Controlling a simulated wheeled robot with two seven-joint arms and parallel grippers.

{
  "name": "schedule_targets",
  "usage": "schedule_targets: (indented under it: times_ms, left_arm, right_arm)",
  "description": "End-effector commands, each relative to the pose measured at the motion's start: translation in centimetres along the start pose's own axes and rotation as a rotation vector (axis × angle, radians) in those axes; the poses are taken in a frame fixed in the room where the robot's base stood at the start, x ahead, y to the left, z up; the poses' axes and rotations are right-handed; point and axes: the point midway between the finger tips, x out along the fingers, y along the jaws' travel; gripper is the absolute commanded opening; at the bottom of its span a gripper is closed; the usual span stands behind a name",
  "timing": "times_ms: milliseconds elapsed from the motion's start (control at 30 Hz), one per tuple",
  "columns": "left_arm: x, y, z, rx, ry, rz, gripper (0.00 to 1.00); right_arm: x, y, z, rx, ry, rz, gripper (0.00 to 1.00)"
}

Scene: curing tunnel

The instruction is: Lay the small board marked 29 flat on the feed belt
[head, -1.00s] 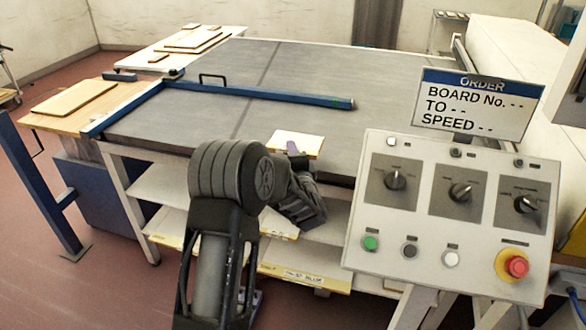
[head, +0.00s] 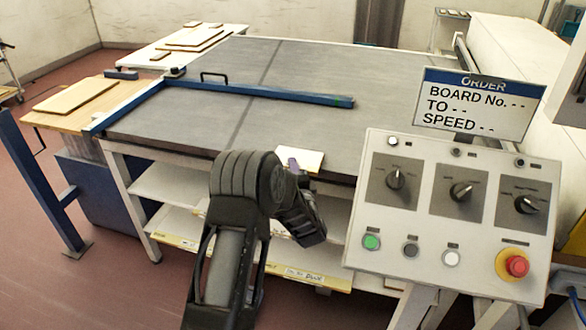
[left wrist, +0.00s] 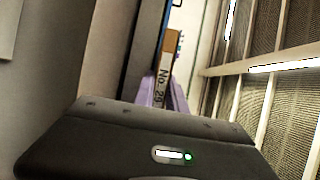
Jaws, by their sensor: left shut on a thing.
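The small board (head: 306,158) is a pale, thin piece at the front edge of the grey feed belt (head: 330,125). My left gripper (head: 293,166) is shut on it from the front side. In the left wrist view, the board's narrow edge (left wrist: 162,76) carries the print "No. 29" between the purple fingers (left wrist: 172,98). I cannot tell whether the board touches the belt. My wrist hides part of the belt's front edge. My right gripper is not in view.
A blue bar (head: 240,91) with a black handle lies across the belt. The control panel (head: 450,215), with knobs and buttons, stands close on the right, under an order sign (head: 474,103). Shelves (head: 180,185) sit below the belt.

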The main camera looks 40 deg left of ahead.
Motion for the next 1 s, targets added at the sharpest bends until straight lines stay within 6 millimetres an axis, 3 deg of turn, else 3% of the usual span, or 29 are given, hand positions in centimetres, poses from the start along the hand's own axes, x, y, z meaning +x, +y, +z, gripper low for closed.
schedule_targets:
  times_ms: [167, 200, 467, 800, 1000]
  left_arm:
    - [0.0, 0.3, 0.0, 0.000, 0.000, 0.000, 0.00]
    - [0.0, 0.4, 0.0, 0.000, 0.000, 0.001, 0.17]
    - [0.0, 0.3, 0.0, 0.000, 0.000, 0.001, 0.38]
    - [0.0, -0.3, 0.0, 0.000, 0.000, 0.000, 0.38]
    - [-2.5, 0.1, -0.1, 0.001, 0.003, 0.002, 0.38]
  right_arm:
    - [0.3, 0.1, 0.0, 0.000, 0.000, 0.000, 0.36]
    - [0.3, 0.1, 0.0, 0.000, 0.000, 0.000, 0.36]
    - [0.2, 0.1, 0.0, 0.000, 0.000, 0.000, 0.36]
    - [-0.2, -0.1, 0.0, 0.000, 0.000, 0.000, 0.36]
    - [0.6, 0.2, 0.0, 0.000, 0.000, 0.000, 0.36]
